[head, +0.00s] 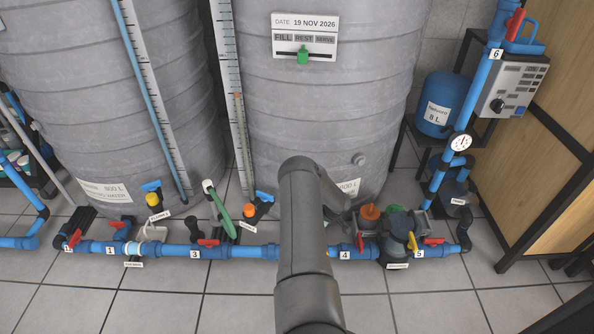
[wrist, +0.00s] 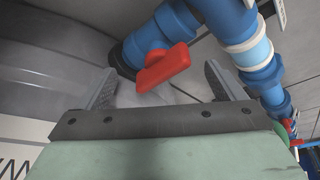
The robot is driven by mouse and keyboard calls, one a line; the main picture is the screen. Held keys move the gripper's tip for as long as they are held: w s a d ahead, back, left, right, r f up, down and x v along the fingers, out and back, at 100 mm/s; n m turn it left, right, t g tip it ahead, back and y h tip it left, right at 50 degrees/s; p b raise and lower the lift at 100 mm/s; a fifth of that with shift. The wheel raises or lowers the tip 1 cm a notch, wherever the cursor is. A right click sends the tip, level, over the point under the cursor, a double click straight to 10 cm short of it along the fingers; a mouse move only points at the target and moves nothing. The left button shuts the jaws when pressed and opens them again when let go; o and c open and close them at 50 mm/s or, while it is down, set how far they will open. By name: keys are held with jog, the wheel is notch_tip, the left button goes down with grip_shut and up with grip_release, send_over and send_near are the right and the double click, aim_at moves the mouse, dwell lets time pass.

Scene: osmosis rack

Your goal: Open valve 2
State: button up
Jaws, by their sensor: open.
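In the wrist view, my gripper (wrist: 158,82) is open and empty, its two dark fingers spread wide. A red valve handle (wrist: 165,68) shows between and beyond the fingertips, with no visible contact. It sits by a blue valve body (wrist: 142,44) on a blue pipe. No number tag is readable there, so I cannot tell which valve it is. In the head view, I read tags 1, 3, 4, 5 and 6, but no tag 2.
In the head view, the low blue pipe (head: 262,251) runs before two large grey tanks, including the middle one (head: 330,110). Red handles show near 3 (head: 208,242), 4 (head: 360,244) and 5 (head: 433,240). The front floor is clear.

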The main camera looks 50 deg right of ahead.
jog(key=m, duration=0.1)
jog(key=m+h, duration=0.1)
jog(key=m, duration=0.1)
jog(key=m+h, duration=0.1)
jog(key=shift+w+a+m, duration=0.1)
jog(key=shift+a+m, duration=0.15)
jog(key=shift+m, duration=0.15)
jog(key=shift+a+f+m+g+h+b, duration=0.15)
jog(key=shift+m+b, duration=0.1)
jog(key=shift+m, duration=0.25)
jog(key=shift+d+f+m+g+h+b, duration=0.15)
jog(key=shift+m+b, duration=0.1)
jog(key=shift+m, duration=0.25)
jog(key=m+b, duration=0.1)
jog(key=m, duration=0.1)
jog(key=shift+w+m+g+h, duration=0.1)
jog(key=shift+m+g+h, duration=0.2)
jog(key=shift+h, duration=0.1)
jog(key=p+v, duration=0.8)
jog(key=v, duration=1.1)
jog(key=w+a+r+p, duration=0.3)
jog(key=r, duration=0.6)
jog(key=w+a+r+h+p, duration=0.1)
jog(key=w+a+r+p, duration=0.1)
jog(key=r, duration=0.7)
jog(key=shift+w+a+h+p, duration=0.3)
jog(key=shift+w+a+p, duration=0.15)
jog(key=shift+w, duration=0.7)
